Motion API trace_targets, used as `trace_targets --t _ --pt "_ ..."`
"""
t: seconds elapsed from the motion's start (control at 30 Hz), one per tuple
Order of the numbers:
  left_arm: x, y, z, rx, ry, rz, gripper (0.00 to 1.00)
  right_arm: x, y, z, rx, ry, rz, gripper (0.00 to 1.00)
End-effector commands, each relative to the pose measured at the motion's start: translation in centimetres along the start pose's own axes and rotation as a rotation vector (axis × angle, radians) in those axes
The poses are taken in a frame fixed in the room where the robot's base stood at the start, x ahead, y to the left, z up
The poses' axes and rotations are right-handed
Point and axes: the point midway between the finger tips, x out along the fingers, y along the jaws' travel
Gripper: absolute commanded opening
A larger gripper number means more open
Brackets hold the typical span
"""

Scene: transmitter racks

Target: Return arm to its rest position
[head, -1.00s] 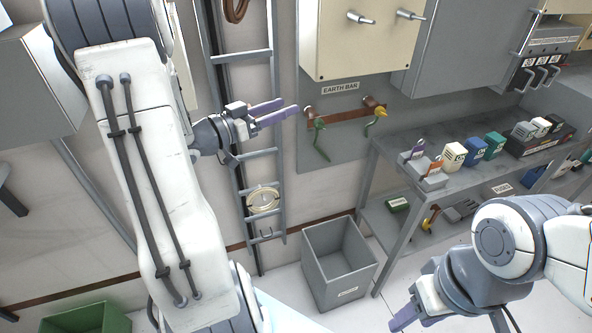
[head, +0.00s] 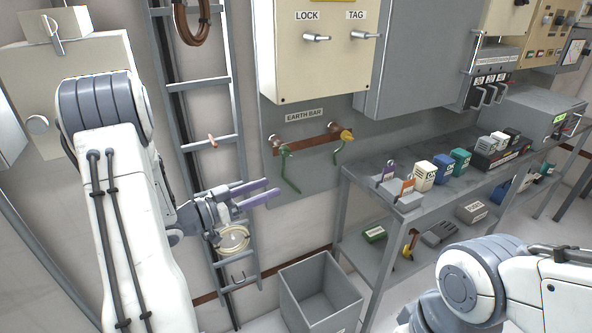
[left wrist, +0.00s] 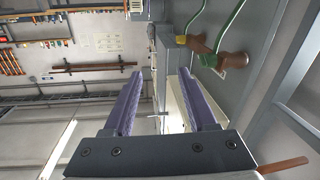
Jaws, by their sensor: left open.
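My left arm (head: 130,215) rises along the left of the head view. Its gripper (head: 272,188) is open with nothing between its two purple fingers, which point right, in front of the ladder and wall. It appears below the left end of the copper earth bar (head: 308,139); I cannot tell the depth gap. In the left wrist view the open fingers (left wrist: 160,80) are empty, and the bar's end with green cable (left wrist: 222,40) is at upper right. My right arm (head: 500,285) is at lower right; its fingers are not visible.
A ladder (head: 208,82) with a hanging cable coil stands behind my left gripper. A grey bin (head: 318,290) is on the floor below. A shelf bench (head: 462,178) with padlocks and small boxes is at right. Grey cabinets (head: 415,60) hang above.

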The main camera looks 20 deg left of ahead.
Motion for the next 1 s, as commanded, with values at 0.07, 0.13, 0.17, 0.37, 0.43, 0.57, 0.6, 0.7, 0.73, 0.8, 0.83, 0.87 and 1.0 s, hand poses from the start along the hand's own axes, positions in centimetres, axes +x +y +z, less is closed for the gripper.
trace_targets --t 0.07,0.13,0.17,0.37,0.43,0.57,0.6,0.7,0.73,0.8,0.83,0.87,1.0 --pt "0.0 0.0 0.0 0.001 0.0 0.001 0.57 0.0 0.0 0.0 0.0 0.0 0.0 0.5" --pt "0.2 0.1 0.0 0.004 -0.006 0.0 0.57 -0.1 0.0 0.0 0.0 0.0 0.0 0.5" --pt "0.4 0.1 0.0 0.009 -0.015 -0.002 0.57 -0.2 0.0 0.0 0.0 0.0 0.0 0.5" --pt "5.5 1.1 -0.3 0.116 -0.211 -0.066 0.57 -1.7 -0.1 -0.1 0.0 0.0 0.0 0.5" --pt "7.6 1.9 -0.6 0.168 -0.317 -0.11 0.57 -2.5 -0.2 -0.1 0.0 0.0 0.0 0.5" --pt "10.1 4.4 -1.2 0.235 -0.508 -0.197 0.57 -3.8 -0.3 -0.2 0.0 0.0 0.0 0.5" --pt "10.4 5.5 -1.4 0.245 -0.564 -0.22 0.57 -4.2 -0.3 -0.2 0.0 0.0 0.0 0.5" --pt "10.4 8.9 -2.0 0.252 -0.702 -0.263 0.57 -5.2 -0.4 -0.3 0.0 0.0 0.0 0.5" --pt "10.2 10.2 -2.1 0.249 -0.743 -0.271 0.57 -5.5 -0.4 -0.3 0.0 0.0 0.0 0.5" --pt "9.2 13.3 -2.3 0.235 -0.843 -0.28 0.57 -6.2 -0.5 -0.3 0.0 0.0 0.0 0.5" --pt "8.6 14.8 -2.4 0.225 -0.886 -0.279 0.57 -6.5 -0.5 -0.3 0.0 0.0 0.0 0.5" --pt "7.8 16.3 -2.4 0.215 -0.932 -0.273 0.57 -6.8 -0.5 -0.4 0.0 0.0 0.0 0.5" --pt "3.0 24.1 -2.6 0.154 -1.152 -0.206 0.57 -8.1 -0.6 -0.4 0.0 0.0 0.0 0.5"
